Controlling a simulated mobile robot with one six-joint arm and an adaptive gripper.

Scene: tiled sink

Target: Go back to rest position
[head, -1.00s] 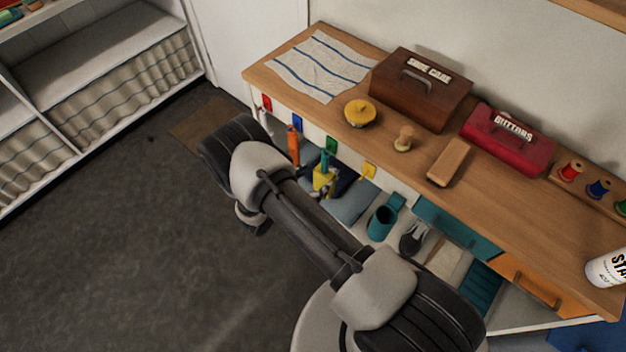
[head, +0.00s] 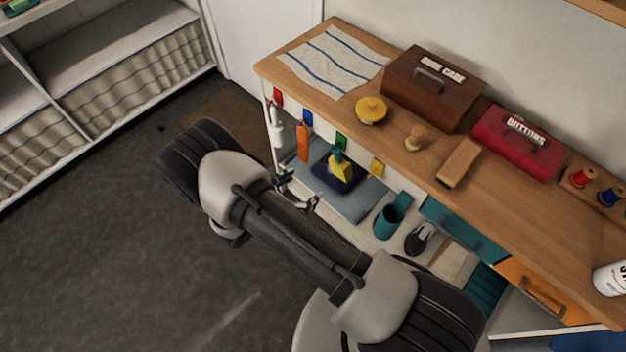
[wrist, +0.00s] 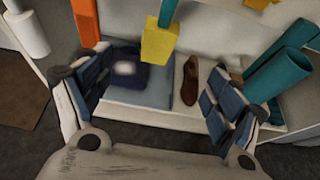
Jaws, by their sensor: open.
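My gripper (head: 299,190) is open in front of the shelf below the bench. In the wrist view its two fingers (wrist: 155,82) are spread wide with nothing between them touching either pad. Beyond them is a yellow item with a green upper part (head: 341,168), which also shows in the wrist view (wrist: 160,43). My arm crosses the middle of the head view.
An orange item (head: 302,142) and a white bottle-like item (head: 276,130) are near the gripper. A teal cup-like holder (head: 388,221) and dark shoe (head: 418,238) are to the right. The wooden bench top (head: 400,165) is above. The floor (head: 110,240) at left is clear.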

